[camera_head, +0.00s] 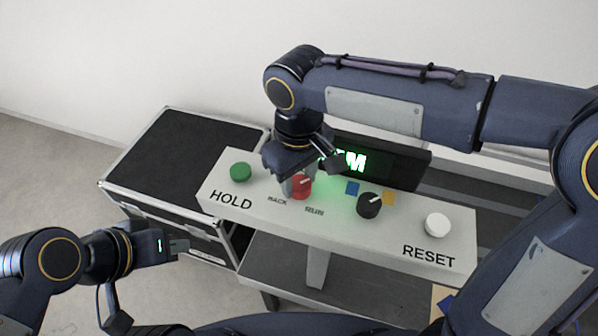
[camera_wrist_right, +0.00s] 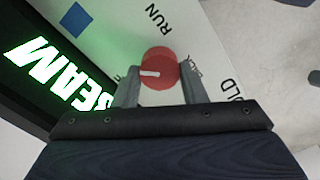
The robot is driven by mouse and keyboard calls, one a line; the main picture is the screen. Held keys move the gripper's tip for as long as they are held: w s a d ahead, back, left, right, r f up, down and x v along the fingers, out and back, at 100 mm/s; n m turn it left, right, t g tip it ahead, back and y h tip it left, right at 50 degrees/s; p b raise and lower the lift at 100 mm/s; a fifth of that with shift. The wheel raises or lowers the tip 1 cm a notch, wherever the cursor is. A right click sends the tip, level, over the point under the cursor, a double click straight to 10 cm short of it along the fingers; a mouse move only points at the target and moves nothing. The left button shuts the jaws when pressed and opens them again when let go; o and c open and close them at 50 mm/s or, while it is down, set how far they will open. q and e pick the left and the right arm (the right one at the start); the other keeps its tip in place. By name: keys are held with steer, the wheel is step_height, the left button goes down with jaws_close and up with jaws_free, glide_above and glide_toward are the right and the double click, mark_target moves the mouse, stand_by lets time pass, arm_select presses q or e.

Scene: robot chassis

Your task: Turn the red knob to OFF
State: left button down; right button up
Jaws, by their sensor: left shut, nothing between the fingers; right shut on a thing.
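The red knob (camera_head: 301,187) sits on the white panel (camera_head: 337,222), between the green HOLD button and the black knob. It has a white pointer line on top. My right gripper (camera_head: 298,181) reaches down over it from behind. In the right wrist view the red knob (camera_wrist_right: 159,69) lies between the two fingertips of my right gripper (camera_wrist_right: 160,88), which is shut on it.
A green button (camera_head: 240,172), a black knob (camera_head: 369,205) and a white RESET button (camera_head: 437,225) stand on the panel. A dark screen (camera_head: 405,164) with green letters, partly hidden, stands behind. A black-topped case (camera_head: 180,150) is at the left. Open floor lies farther left.

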mark_target(297, 183)
steer(key=n+p, duration=0.1)
steer(key=n, duration=0.3)
steer(key=shift+r, duration=0.1)
steer(key=shift+s+a+n+p, duration=0.1)
steer(key=shift+n+p, duration=0.7)
steer(key=shift+n, duration=1.4)
steer(key=o, duration=1)
step_height(297, 183, up, 8)
steer(key=shift+f, duration=0.15)
